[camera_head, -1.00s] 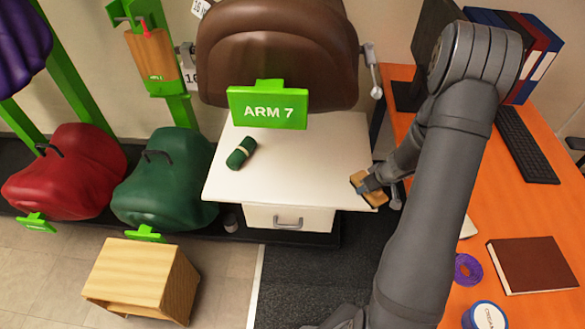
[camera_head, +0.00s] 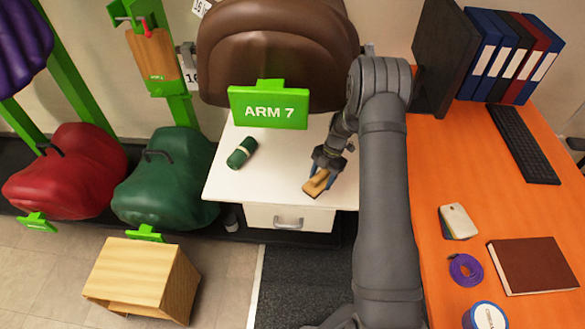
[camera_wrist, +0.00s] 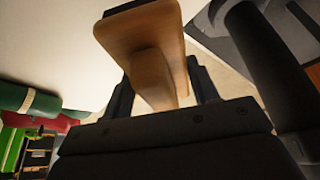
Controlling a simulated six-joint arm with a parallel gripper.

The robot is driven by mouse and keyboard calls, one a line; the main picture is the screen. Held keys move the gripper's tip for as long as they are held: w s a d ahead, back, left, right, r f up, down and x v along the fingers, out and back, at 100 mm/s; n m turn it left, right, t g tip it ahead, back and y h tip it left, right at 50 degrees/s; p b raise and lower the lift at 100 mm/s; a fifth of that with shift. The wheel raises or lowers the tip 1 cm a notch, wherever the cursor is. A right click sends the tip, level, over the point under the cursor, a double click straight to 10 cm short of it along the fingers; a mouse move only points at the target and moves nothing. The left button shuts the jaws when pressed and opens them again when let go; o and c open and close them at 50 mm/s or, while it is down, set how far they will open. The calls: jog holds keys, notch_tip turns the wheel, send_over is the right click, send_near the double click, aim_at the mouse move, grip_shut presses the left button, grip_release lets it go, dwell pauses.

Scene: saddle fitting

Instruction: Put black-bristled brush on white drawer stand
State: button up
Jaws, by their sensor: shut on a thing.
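My gripper (camera_head: 325,176) is shut on a wooden brush (camera_head: 316,184) over the right front part of the white drawer stand (camera_head: 225,188). In the wrist view the brush (camera_wrist: 150,45) shows its tan wooden back and handle between my two fingers, with a dark strip at its far edge. Its bristles are mostly hidden. I cannot tell whether the brush touches the white top or hangs just above it. The stand has a drawer with a grey handle (camera_head: 288,223) in front.
A dark green roll (camera_head: 241,153) with a pale band lies on the stand's left. A green ARM 7 sign (camera_head: 268,106) and a brown saddle (camera_head: 275,50) stand behind. The orange desk (camera_head: 480,200) at right holds a keyboard (camera_head: 524,144), folders and a brown book (camera_head: 535,264).

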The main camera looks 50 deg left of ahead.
jog(key=a+r+n+t+h, duration=0.1)
jog(key=a+n+h, duration=0.2)
jog(key=a+n, duration=0.3)
jog(key=shift+n, duration=0.8)
jog(key=f, duration=0.7)
jog(key=shift+w+d+f, duration=0.2)
jog(key=shift+d, duration=0.05)
jog(key=shift+f, duration=0.1)
jog(key=o, duration=1.1)
jog(key=shift+c, duration=0.2)
jog(key=v, duration=1.2)
jog(key=shift+s+d, duration=0.15)
